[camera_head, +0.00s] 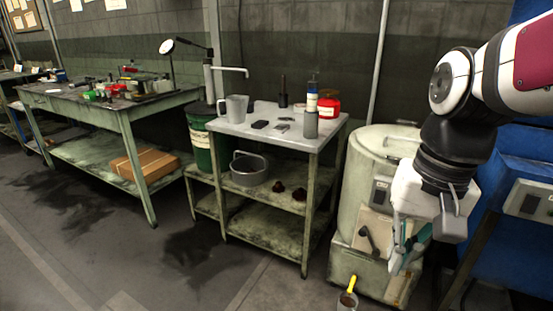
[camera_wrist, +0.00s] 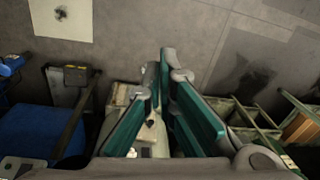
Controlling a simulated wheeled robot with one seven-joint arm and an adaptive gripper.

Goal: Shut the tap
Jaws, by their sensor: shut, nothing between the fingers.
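A pale green cylindrical tank (camera_head: 358,160) stands right of the small bench. A black curved lever (camera_head: 368,238) sits low on its front plate and looks like the tap. My gripper (camera_head: 400,266) is to the right of the lever, in front of the tank's right side, pointing down. Its teal fingers are together and empty, and they hide part of the tank. The wrist view shows the fingertips (camera_wrist: 163,68) close together. Part of a pale body, probably the tank (camera_wrist: 150,140), shows between the fingers, with a small dark part on it.
A pot with a yellow-handled tool (camera_head: 351,285) stands on the floor before the tank. The small bench (camera_head: 265,136) holds a jug, bottles and a red container. A blue machine (camera_head: 520,160) stands close on the right. Floor at the left front is clear.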

